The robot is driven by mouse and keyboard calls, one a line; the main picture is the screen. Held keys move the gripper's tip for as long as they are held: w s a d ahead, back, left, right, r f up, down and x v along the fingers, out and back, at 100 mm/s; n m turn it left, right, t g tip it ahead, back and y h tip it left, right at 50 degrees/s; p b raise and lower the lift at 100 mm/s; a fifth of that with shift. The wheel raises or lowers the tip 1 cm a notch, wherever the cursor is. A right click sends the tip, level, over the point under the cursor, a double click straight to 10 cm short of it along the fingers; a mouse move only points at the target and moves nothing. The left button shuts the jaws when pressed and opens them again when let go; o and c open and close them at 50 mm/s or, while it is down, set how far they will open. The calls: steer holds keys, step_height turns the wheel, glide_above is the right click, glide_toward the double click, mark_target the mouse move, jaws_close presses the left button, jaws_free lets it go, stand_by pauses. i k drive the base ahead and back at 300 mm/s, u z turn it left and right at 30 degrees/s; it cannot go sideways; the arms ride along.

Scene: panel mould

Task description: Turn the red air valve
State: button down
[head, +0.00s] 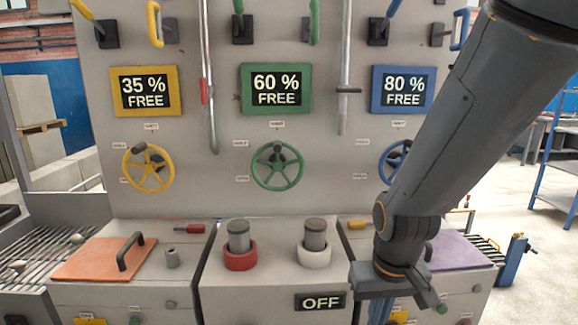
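The red valve (241,259) is a short red collar with a grey cylindrical knob standing up from it. It sits on the left part of the middle cabinet's top. A like one with a white collar (315,256) stands to its right. My gripper (379,305) is at the lower right of the head view, to the right of both valves and apart from them. My gripper points down in front of the right cabinet, and its fingertips are hidden or cut off, so I cannot tell whether it is open or shut.
An OFF sign (320,302) is on the middle cabinet's front. A black-handled orange lid (88,259) lies at left, a purple one (462,251) at right. Yellow (148,185), green (278,181) and blue (391,160) handwheels are on the panel behind. Space above the red valve is clear.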

mark_target(204, 92)
steer(key=u, duration=0.9)
